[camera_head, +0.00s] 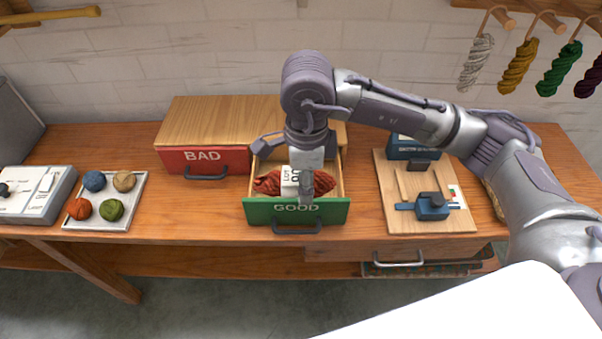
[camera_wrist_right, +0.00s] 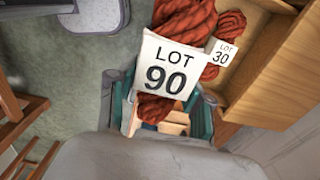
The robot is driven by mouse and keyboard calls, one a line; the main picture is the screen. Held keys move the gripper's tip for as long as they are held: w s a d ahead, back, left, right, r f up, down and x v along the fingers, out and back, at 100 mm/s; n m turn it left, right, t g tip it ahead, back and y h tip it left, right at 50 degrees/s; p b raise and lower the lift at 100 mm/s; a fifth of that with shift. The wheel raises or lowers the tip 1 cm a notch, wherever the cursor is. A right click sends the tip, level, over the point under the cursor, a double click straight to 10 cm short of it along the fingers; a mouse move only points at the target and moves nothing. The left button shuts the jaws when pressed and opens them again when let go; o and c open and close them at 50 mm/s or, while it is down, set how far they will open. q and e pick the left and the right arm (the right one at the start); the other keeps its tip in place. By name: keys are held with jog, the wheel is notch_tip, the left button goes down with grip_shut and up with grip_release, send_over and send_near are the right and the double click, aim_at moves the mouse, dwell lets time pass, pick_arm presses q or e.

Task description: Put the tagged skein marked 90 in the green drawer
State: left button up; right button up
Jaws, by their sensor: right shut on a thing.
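My right gripper (camera_head: 304,182) points down over the open green drawer (camera_head: 262,212), labelled GOOD. It is shut on the rust-red skein tagged LOT 90 (camera_wrist_right: 155,108), which shows between its fingers in the right wrist view, with the white tag (camera_wrist_right: 167,72) facing the camera. In the head view red wool (camera_head: 266,183) shows on both sides of the gripper inside the drawer's outline. A second red skein tagged LOT 30 (camera_wrist_right: 232,22) lies beside it in the drawer. The gripper hides whether the held skein touches the drawer floor. My left gripper is out of view.
A closed red drawer (camera_head: 205,158) labelled BAD is to the left in the same wooden cabinet. A tray (camera_head: 71,218) of several wool balls stands further left. A wooden board (camera_head: 390,180) with blue devices lies to the right. Several skeins hang on the wall.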

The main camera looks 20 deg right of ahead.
jog(key=w+d+f+p, duration=0.1)
jog(key=w+f, duration=0.2)
jog(key=w+d+f+p, duration=0.1)
jog(key=w+f, duration=0.2)
jog(key=w+d+f+p, duration=0.1)
jog(key=w+f, duration=0.1)
jog(key=f, duration=0.1)
jog(key=shift+w, duration=0.4)
jog(key=shift+f, duration=0.3)
jog(key=shift+f, duration=0.1)
jog(key=shift+f, duration=0.15)
jog(key=o, duration=1.2)
jog(key=shift+c, duration=0.2)
